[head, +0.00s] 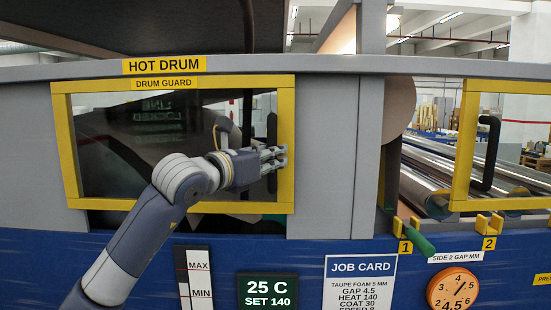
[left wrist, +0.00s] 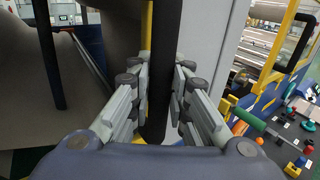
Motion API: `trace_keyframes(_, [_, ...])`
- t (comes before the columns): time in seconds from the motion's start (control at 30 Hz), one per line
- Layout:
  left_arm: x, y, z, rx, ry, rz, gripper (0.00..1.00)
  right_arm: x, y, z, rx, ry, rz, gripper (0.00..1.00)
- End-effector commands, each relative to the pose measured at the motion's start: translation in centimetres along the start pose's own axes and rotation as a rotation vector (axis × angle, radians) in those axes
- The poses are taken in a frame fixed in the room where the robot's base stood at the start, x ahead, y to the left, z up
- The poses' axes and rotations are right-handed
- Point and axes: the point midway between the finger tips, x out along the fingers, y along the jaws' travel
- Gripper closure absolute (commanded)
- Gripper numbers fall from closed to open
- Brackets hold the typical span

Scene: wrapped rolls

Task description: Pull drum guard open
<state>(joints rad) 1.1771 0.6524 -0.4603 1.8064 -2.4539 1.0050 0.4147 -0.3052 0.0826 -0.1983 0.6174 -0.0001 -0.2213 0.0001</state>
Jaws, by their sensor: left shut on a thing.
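The drum guard (head: 180,204) is a yellow frame around a dark see-through panel, below the HOT DRUM sign (head: 163,66). A black upright handle (head: 271,128) is on its right side. My left gripper (head: 278,158) is shut around this handle, its arm crossing in front of the panel. In the left wrist view the handle (left wrist: 161,50) runs upright between the two rows of fingers (left wrist: 157,95). The middle of the handle is hidden by the fingers in the head view. A dark rounded drum shows dimly behind the panel. My right gripper is not in view.
A second yellow guard frame (head: 461,150) with a black handle (head: 486,153) stands to the right. A green-handled tool (head: 420,239) sits by hook 1. Below are a temperature display (head: 267,291), a job card (head: 360,266) and an orange dial (head: 453,290).

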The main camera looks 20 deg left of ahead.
Motion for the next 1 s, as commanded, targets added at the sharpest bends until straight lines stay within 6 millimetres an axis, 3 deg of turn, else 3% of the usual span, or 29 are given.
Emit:
trace_keyframes(0.27, [-3.6, 5.7, -0.5, 0.002, 0.0, 0.018, 1.0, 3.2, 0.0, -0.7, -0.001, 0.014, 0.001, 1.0])
trace_keyframes(0.5, [-8.4, 12.6, -0.2, 0.001, 0.0, 0.018, 1.0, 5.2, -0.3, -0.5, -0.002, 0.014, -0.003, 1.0])
trace_keyframes(0.8, [-13.6, 20.2, 0.1, -0.001, 0.002, 0.014, 1.0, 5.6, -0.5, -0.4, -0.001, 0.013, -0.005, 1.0])
trace_keyframes(1.0, [-15.8, 23.4, 0.2, 0.0, 0.001, 0.011, 1.0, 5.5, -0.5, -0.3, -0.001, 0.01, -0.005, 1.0])
